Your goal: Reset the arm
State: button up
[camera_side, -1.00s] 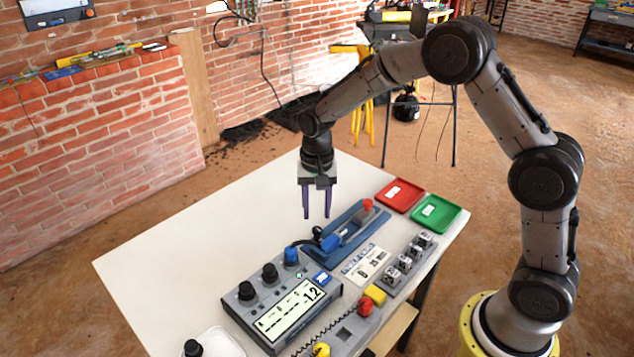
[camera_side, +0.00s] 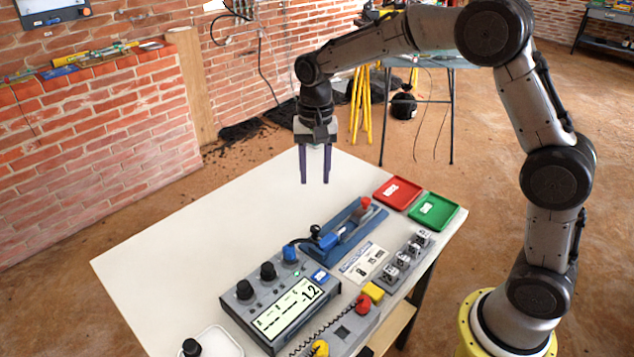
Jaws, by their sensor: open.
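My gripper (camera_side: 314,181) is open and empty, with its two dark fingers pointing down. It hangs in the air over the far part of the white table (camera_side: 190,245). It is apart from the blue fixture (camera_side: 345,232), which lies nearer the camera and to the right of it in the picture. My arm bends from the base at the right, up and over to the left.
On the table are a grey meter box (camera_side: 282,302) with knobs and a display, a red tray (camera_side: 397,192), a green tray (camera_side: 434,211), several small cubes (camera_side: 405,257) and a white tray (camera_side: 213,342). The table's left half is clear. A brick wall (camera_side: 100,150) stands behind.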

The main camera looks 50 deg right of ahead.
jog(key=s+d+r+n+t, duration=0.15)
jog(key=s+r+t, duration=0.25)
jog(key=s+r, duration=0.95)
jog(key=s+f+n, duration=0.2)
jog(key=s+n, duration=0.2)
jog(key=s, duration=0.3)
jog(key=s+f+n+t, duration=0.1)
jog(key=s+f+n, duration=0.2)
jog(key=s, duration=0.4)
jog(key=shift+s+f+n, duration=0.2)
jog(key=shift+s+n, duration=0.1)
jog(key=shift+n, duration=0.05)
